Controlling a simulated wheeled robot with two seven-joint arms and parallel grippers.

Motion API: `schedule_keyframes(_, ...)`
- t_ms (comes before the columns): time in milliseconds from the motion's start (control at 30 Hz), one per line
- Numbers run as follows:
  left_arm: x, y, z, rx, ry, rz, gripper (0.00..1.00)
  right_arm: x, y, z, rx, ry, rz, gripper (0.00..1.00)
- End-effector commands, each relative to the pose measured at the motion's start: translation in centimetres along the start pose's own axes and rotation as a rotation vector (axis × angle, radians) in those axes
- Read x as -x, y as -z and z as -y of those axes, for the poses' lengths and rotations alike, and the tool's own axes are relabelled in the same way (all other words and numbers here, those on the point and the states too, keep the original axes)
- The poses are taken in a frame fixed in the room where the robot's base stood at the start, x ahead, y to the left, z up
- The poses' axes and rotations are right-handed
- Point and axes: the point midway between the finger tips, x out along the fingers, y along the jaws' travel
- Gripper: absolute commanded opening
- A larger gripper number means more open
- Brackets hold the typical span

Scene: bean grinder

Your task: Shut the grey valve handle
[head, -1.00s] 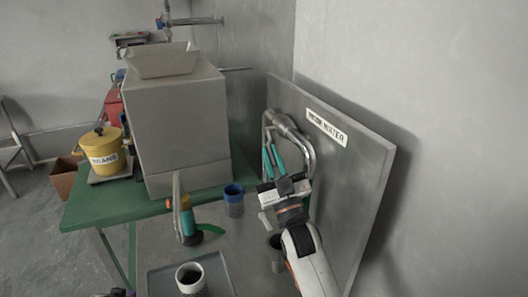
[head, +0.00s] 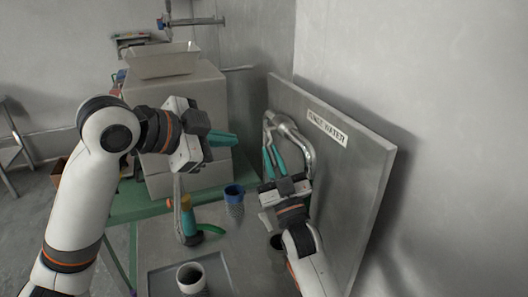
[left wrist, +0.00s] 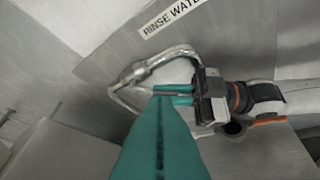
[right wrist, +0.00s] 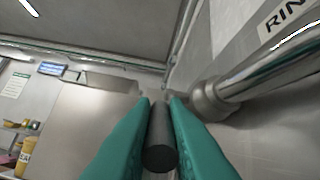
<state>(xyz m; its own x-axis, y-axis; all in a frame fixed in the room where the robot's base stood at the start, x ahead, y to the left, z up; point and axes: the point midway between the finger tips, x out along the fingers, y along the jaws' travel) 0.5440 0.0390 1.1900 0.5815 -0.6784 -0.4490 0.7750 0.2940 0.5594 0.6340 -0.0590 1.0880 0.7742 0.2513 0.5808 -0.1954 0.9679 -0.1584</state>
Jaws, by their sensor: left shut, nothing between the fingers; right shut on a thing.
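The grey valve handle (right wrist: 160,140) is a dark grey rod between the teal fingers of my right gripper (right wrist: 158,103) in the right wrist view. In the head view my right gripper (head: 272,154) is shut at the bent metal pipe (head: 301,143) on the panel. The fingers hide much of the handle there. My left gripper (head: 236,138) is shut and empty, raised to the left of the pipe. The left wrist view shows its fingers large in front, with the pipe (left wrist: 125,80) and my right gripper (left wrist: 157,94) beyond.
The metal panel (head: 355,165) carries a RINSE WATER sign (head: 327,128). A large grey box (head: 212,88) stands behind my left arm. A blue-rimmed cup (head: 235,205), a teal-and-orange tool (head: 187,220) and a pale cup (head: 191,278) are on the worktop below.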

Motion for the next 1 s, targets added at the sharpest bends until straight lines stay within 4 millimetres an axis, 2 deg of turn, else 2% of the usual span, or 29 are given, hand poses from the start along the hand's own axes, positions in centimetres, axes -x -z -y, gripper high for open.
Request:
schedule_keyframes(100,-0.1,-1.3,0.9,-0.045,0.020,0.012,0.00,0.0,0.0,0.0,0.000,0.000,0.000,0.00)
schedule_keyframes(267,-2.0,-1.4,1.1,-0.046,0.025,0.012,0.00,0.0,0.0,0.0,0.000,0.000,0.000,0.00)
schedule_keyframes(633,-9.8,-1.4,1.2,-0.043,0.023,0.011,0.00,0.0,0.0,0.0,0.000,0.000,0.000,0.00)
schedule_keyframes(800,-11.6,0.5,1.1,-0.042,0.020,0.010,0.00,0.0,0.0,0.0,0.000,0.001,0.000,0.00)
schedule_keyframes(1000,-12.5,1.4,1.0,-0.044,0.018,0.011,0.00,0.0,0.0,0.0,0.000,0.000,0.000,0.00)
